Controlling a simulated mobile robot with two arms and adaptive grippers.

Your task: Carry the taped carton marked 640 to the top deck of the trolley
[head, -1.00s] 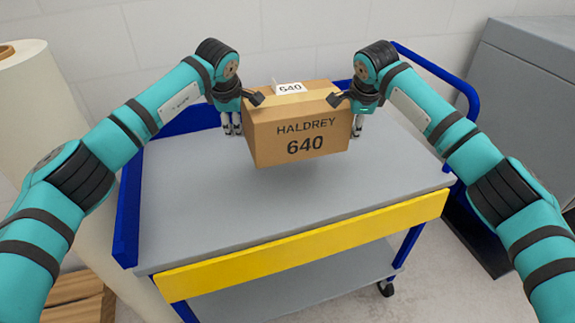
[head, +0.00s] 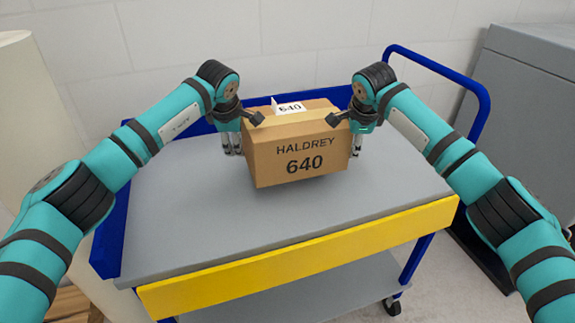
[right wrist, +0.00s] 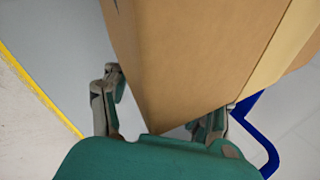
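The brown taped carton (head: 305,150), marked HALDREY 640 and with a white 640 tag on top, is between my two arms over the grey top deck (head: 185,225) of the trolley. It is roughly upright; I cannot tell whether its underside touches the deck. My left gripper (head: 240,140) is at its left side; its finger opening is unclear. My right gripper (head: 350,140) is at its right side. In the right wrist view the fingers (right wrist: 160,110) are spread, with the carton (right wrist: 195,60) close in front. The far side of the carton is hidden.
The trolley has blue rails (head: 450,75), a yellow front edge (head: 300,260) and a lower shelf (head: 320,290). A grey cabinet (head: 530,90) stands at right, a pale roll (head: 25,110) at left. The deck in front of the carton is clear.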

